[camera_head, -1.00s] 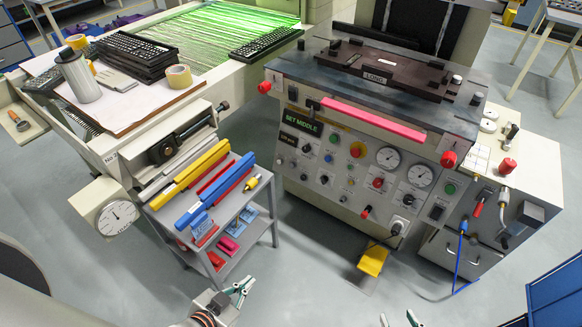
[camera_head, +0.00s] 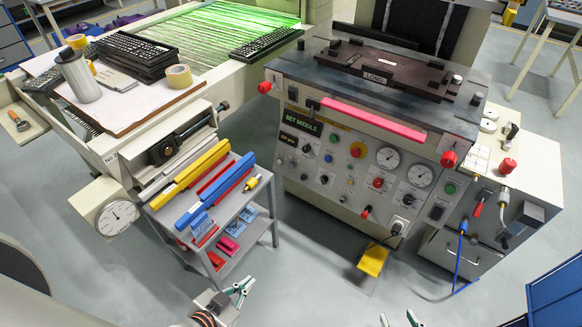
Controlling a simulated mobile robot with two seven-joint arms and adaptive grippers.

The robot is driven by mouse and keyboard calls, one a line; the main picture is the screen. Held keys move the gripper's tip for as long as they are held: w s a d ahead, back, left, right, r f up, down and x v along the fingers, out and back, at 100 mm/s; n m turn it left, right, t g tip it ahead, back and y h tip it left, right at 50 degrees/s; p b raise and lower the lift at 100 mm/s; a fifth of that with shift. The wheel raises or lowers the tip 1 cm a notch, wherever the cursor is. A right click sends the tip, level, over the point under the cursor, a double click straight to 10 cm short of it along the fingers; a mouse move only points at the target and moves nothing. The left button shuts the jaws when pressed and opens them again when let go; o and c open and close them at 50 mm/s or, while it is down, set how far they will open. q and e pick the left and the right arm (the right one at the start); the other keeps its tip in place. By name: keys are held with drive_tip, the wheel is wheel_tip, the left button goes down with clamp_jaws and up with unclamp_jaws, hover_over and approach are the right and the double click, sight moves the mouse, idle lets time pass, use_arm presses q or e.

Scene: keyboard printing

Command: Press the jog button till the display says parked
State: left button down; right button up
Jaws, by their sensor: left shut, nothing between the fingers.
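The small dark display (camera_head: 301,123) on the front of the cream machine (camera_head: 340,170) reads "SET MIDDLE" in green. Labels are too small to tell which is the jog button. My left gripper (camera_head: 243,290) is shut and empty, low in the picture, in front of the grey cart and apart from the panel. My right gripper (camera_head: 399,318) shows only its fingertips at the bottom edge, spread apart with nothing visible between them.
A grey cart (camera_head: 262,222) with coloured bars stands left of the machine. A yellow pedal (camera_head: 373,261) lies on the floor before it. A red tool and blue hose (camera_head: 460,248) hang at the right. Floor between my grippers and the panel is mostly clear.

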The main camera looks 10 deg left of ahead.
clamp_jaws()
idle(1.2)
